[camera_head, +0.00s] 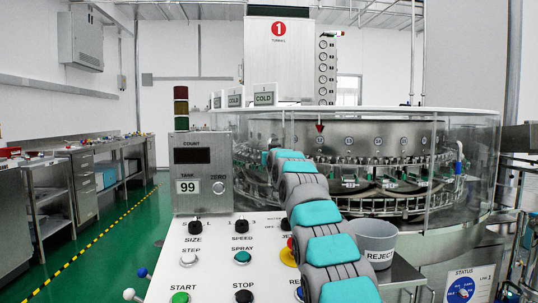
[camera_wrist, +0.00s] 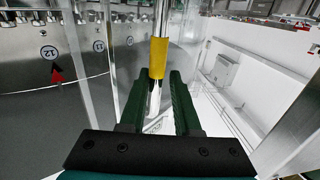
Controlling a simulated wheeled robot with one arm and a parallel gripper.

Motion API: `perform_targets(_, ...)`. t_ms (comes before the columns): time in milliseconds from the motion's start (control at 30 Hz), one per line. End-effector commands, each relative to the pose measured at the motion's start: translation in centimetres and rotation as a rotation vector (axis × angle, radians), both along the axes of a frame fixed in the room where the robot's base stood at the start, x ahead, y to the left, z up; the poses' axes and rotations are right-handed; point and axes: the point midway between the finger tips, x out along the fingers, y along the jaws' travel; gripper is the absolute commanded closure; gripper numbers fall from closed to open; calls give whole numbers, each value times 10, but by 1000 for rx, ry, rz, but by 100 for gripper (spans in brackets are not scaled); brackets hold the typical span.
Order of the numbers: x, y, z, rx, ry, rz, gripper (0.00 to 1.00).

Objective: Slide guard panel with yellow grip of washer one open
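The washer (camera_head: 400,118) with the red "1" sign (camera_head: 279,29) has a round metal drum behind clear guard panels (camera_head: 468,160). In the wrist view, a vertical metal bar with a yellow grip (camera_wrist: 158,52) stands beside the edge of a clear guard panel (camera_wrist: 112,60). My gripper (camera_wrist: 158,78) has two dark green fingers, apart, one on each side of the bar in the picture. Gaps show between the bar and the fingers, so it is open and holds nothing. How far the bar reaches in between the fingers is hard to tell. In the head view my arm hides the grip.
A control panel (camera_head: 208,240) with buttons and a count display (camera_head: 192,156) stands in front of the washer. A grey reject bucket (camera_head: 374,243) is right of my arm. Steel benches (camera_head: 52,195) line the left, with green floor (camera_head: 112,250) between.

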Motion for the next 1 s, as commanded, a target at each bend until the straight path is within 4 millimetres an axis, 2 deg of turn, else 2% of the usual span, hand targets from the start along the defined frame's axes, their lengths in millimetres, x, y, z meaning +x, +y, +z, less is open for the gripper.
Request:
perform_targets(33, 0, 0, 0, 0, 0, 0, 64)
perform_targets(133, 0, -1, 0, 0, -1, -1, 53)
perform_targets(167, 0, -1, 1, 0, -1, -1, 52)
perform_targets(567, -4, -3, 1, 1, -3, -2, 52)
perform_targets(1000, -42, -10, 1, 1, -5, -2, 52)
